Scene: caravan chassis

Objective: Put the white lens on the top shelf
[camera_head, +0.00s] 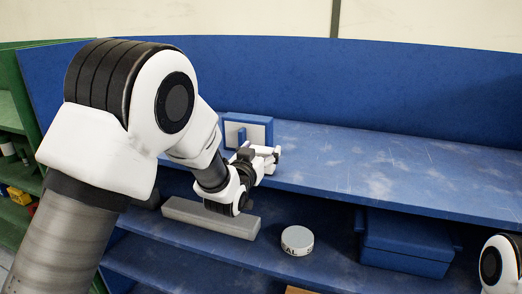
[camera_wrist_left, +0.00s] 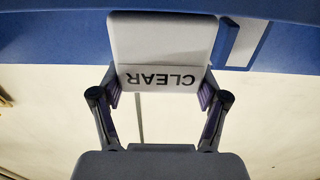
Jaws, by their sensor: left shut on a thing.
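My left gripper (camera_head: 264,158) is at the front part of the blue top shelf (camera_head: 360,165), in front of a blue box with a white face. In the left wrist view, its two fingers (camera_wrist_left: 160,98) are shut on the white lens (camera_wrist_left: 160,42), a pale block marked "CLEAR" that appears upside down. The lens is mostly hidden by the gripper in the head view, and I cannot tell whether it touches the shelf. My right gripper is out of view; only part of the right arm shows at the lower right edge.
The blue box (camera_head: 230,132) stands at the left of the top shelf, close behind the gripper. The shelf's right side is clear. On the lower shelf are a grey bar (camera_head: 212,217), a round white tin (camera_head: 297,241) and a blue case (camera_head: 405,243).

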